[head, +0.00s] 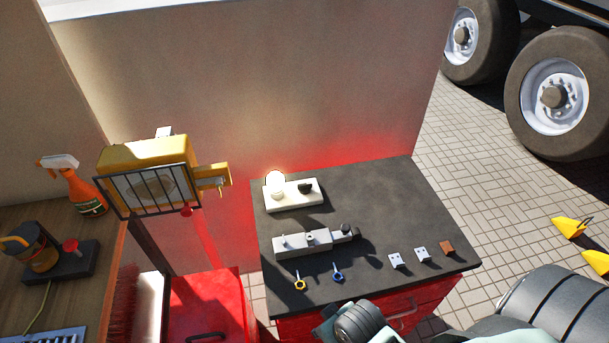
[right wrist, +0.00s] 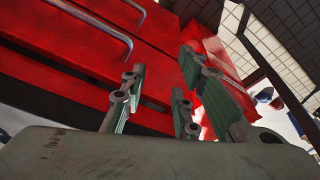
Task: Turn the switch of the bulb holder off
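The bulb holder (head: 291,198) is a white block at the back left of the dark tabletop. Its round bulb (head: 275,181) glows at the left end, with a red-tinted wall behind. A dark knob (head: 305,188), which looks like the switch, sits on its right half. My right gripper (right wrist: 160,85) shows in the right wrist view, open and empty, with the red drawer front beyond it. It is away from the bulb holder, which does not show in that view. The fingers of the right gripper cannot be made out in the head view. My left gripper is not in view.
On the dark tabletop (head: 385,195) lie a grey fixture (head: 305,242), two small ring-handled items and several small blocks. A yellow work lamp (head: 150,180) stands left of the table. The tabletop's back right is clear. Red drawers with handles (head: 403,314) are below.

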